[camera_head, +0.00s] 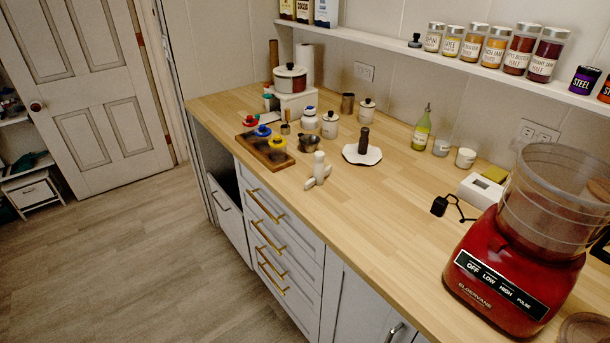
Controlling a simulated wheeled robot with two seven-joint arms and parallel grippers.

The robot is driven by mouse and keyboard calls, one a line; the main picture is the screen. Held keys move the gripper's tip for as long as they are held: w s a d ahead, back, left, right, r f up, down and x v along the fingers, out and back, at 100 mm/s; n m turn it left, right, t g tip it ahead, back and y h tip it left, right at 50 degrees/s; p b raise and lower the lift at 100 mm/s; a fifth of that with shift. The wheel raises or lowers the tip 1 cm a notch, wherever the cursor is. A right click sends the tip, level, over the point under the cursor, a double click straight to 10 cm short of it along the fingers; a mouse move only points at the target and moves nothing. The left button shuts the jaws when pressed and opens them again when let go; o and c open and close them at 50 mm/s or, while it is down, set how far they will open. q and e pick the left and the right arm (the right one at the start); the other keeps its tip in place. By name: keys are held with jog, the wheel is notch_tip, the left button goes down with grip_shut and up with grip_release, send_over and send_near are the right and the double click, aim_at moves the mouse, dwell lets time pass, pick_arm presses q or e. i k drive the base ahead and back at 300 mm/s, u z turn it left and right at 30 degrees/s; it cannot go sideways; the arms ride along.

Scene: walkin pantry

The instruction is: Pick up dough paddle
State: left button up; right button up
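A white piece with an upright hub and short arms spreading at its base, which looks like the dough paddle (318,172), stands on the wooden counter (400,215) near its front edge. Neither of my grippers is in view, and nothing is touching the paddle.
A white disc with a dark stem (363,151) lies behind the paddle. A red food processor (510,270) stands at the right. The counter between the paddle and the processor is mostly clear.

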aim_at(319, 172)
jog(key=u, duration=0.4)
jog(key=k, duration=0.55)
jog(key=u, duration=1.1)
jog(key=i, duration=1.05)
jog(key=z, duration=0.85)
jog(key=i, duration=0.6)
jog(key=z, duration=0.65)
